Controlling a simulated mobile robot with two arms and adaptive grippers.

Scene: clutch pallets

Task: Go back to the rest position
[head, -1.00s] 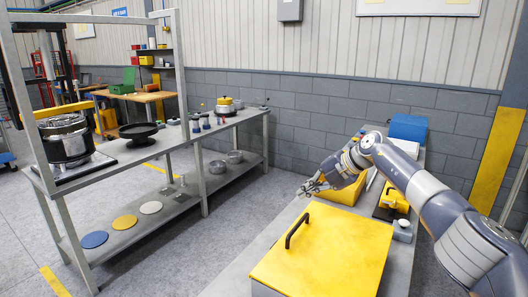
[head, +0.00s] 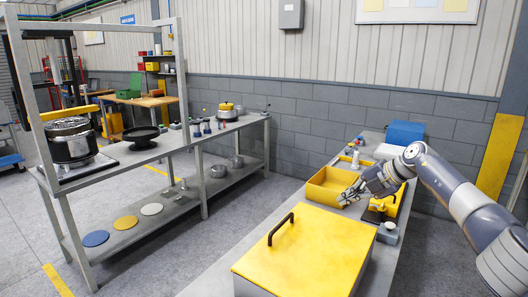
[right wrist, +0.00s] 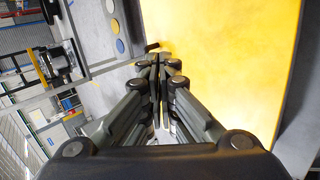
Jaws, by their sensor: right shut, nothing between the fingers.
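My right gripper (head: 346,196) is shut and empty. In the head view it hangs over the right-hand bench, behind the yellow lid and at the near right corner of the open yellow bin. My right arm comes in from the right edge. In the right wrist view the closed fingers (right wrist: 158,68) show in the middle, with the yellow lid (right wrist: 215,60) to their right. My left gripper is not in view.
The yellow-lidded box (head: 305,250) with a black handle fills the bench front. The left shelf bench (head: 215,137) holds a metal pot (head: 70,142). Floor between benches is clear.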

